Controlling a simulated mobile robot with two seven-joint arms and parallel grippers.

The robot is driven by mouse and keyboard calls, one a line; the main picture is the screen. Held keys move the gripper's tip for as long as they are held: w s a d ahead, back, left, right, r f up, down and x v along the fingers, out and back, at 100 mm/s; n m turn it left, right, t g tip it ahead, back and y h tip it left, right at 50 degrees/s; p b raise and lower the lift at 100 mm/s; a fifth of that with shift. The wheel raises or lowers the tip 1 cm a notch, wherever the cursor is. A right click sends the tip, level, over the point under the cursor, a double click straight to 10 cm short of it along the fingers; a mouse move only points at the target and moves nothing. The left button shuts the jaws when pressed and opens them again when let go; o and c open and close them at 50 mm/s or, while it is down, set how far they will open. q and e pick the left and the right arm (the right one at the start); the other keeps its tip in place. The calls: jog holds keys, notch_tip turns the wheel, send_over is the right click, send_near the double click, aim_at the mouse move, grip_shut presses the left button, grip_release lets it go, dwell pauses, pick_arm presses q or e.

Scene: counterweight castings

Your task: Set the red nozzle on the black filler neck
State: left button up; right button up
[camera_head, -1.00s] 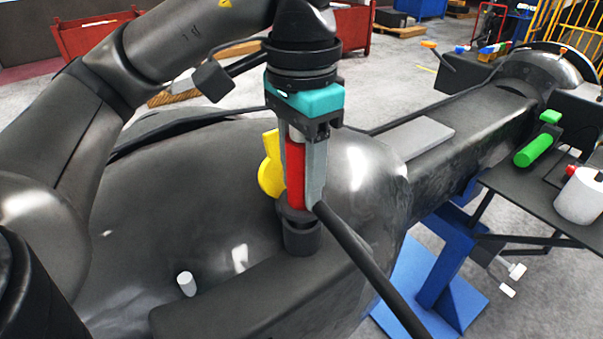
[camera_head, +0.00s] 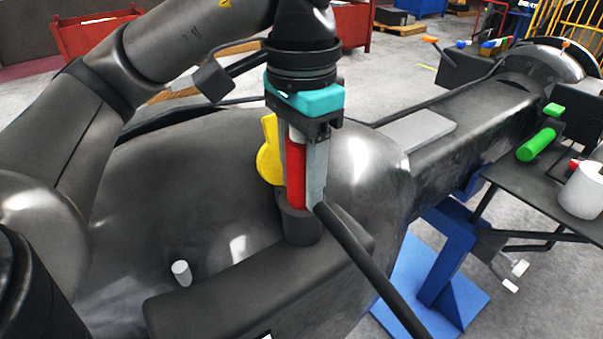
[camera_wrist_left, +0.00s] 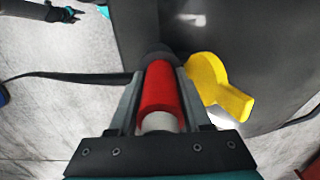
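The red nozzle (camera_head: 297,180) is upright between the fingers of my left gripper (camera_head: 304,190), with a pale section above the red. In the left wrist view the nozzle (camera_wrist_left: 160,88) lies between both fingers (camera_wrist_left: 160,82). Its lower end meets the top of the black filler neck (camera_head: 301,230) on the dark casting. I cannot tell whether it is fully seated, since the fingers and dark parts hide the joint. A yellow lever-shaped piece (camera_head: 269,152) stands close beside the nozzle; it also shows in the left wrist view (camera_wrist_left: 217,86).
A black bar (camera_head: 365,262) runs from beside the neck to the lower right. A white peg (camera_head: 181,273) stands on the casting (camera_head: 190,190). At right, a dark table (camera_head: 530,190) carries a green cylinder (camera_head: 536,144) and a white cup (camera_head: 582,190). A blue stand (camera_head: 440,270) is below.

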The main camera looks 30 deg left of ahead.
pick_arm(q)
jog(key=o, duration=0.4)
jog(key=shift+d, duration=0.1)
jog(key=shift+o, duration=0.2)
notch_tip(320, 180, up, 15)
jog(key=p, duration=0.5)
jog(key=shift+r, duration=0.2)
dwell(0.7)
